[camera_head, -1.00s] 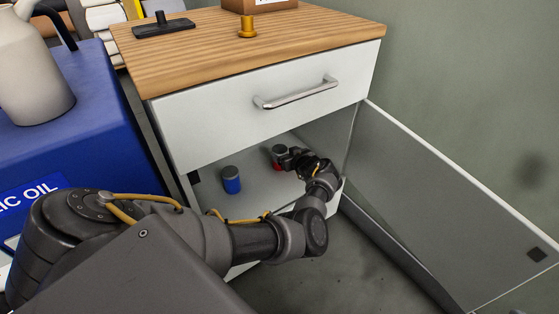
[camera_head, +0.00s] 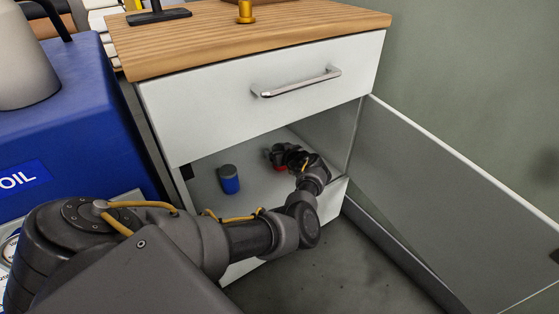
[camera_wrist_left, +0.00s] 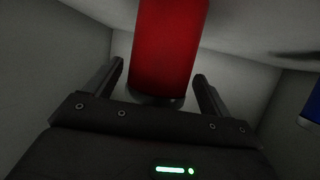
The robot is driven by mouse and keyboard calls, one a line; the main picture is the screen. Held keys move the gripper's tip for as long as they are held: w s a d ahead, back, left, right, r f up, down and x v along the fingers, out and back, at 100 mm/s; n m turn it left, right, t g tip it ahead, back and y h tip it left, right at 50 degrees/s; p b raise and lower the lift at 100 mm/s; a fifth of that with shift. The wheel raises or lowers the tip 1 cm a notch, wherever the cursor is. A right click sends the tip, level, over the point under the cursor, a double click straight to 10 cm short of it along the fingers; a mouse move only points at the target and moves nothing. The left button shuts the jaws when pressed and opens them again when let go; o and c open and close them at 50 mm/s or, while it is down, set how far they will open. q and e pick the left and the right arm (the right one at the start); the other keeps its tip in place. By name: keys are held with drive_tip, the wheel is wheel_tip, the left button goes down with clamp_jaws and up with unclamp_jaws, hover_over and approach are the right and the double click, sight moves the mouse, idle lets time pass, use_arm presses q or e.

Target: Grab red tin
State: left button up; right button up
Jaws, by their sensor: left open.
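The red tin (camera_wrist_left: 168,48) stands inside the open cabinet. In the left wrist view it fills the upper middle, between and just beyond the two fingers. In the head view only a bit of red (camera_head: 281,169) shows, mostly hidden behind my gripper. My left gripper (camera_head: 280,156) is inside the cabinet at the tin. Its fingers (camera_wrist_left: 160,85) are apart on either side of the tin, with a gap showing on the left side. My right gripper is not in view.
A blue tin (camera_head: 229,180) stands to the left inside the cabinet; its edge shows in the wrist view (camera_wrist_left: 312,108). The cabinet door (camera_head: 450,200) hangs open at right. A closed drawer (camera_head: 230,105) is above. A blue oil box (camera_head: 80,120) stands at left.

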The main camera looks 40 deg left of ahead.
use_arm(q)
drive_tip(key=shift+r, duration=0.15)
drive_tip(key=shift+w+d, duration=0.15)
drive_tip(key=shift+d, duration=0.05)
drive_tip(key=shift+c, duration=0.9)
drive_tip(key=c, duration=1.1)
drive_tip(key=shift+r, duration=0.1)
